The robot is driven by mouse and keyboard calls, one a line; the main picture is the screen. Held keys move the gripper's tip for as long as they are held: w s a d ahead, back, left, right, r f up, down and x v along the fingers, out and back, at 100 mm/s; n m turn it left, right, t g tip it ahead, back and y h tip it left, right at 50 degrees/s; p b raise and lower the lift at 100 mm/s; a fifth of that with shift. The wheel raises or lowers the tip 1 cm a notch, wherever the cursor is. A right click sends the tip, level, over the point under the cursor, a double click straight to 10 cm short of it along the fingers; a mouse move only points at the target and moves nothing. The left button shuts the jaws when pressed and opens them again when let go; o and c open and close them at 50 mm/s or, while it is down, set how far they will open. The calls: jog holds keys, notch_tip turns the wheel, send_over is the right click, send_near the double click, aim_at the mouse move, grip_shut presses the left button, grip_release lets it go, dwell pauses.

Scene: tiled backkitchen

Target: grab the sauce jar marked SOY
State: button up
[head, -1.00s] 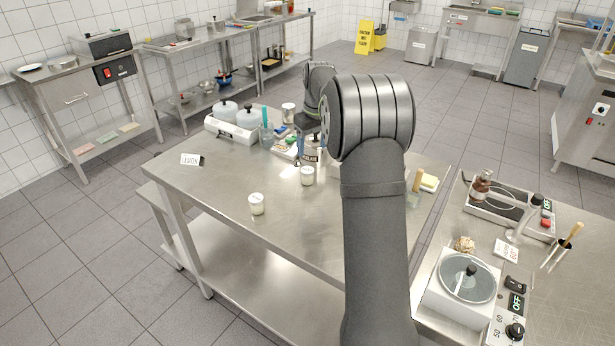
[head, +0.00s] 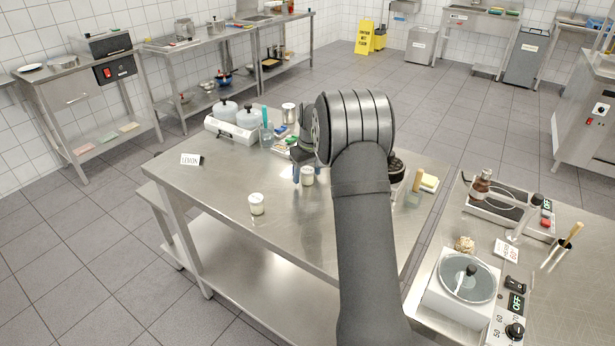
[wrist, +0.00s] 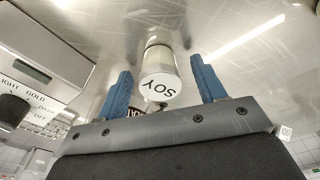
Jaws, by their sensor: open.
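The sauce jar marked SOY (wrist: 158,88) is a small clear jar with a white lid and pale contents. In the wrist view it stands between the two blue fingers of my gripper (wrist: 160,70), with a visible gap on each side. The gripper is open and empty. In the head view the jar (head: 307,177) stands on the steel table (head: 235,178), with my gripper (head: 307,172) right at it. Its label cannot be read there, and my arm hides part of the table to its right.
Another white-lidded jar (head: 257,205) stands nearer the table's front; its lid text is unreadable. A two-lidded white appliance (head: 233,131) and a glass (head: 266,136) stand behind. The table's front left is clear.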

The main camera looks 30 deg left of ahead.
jog(key=shift+r, duration=0.1)
jog(key=c, duration=1.1)
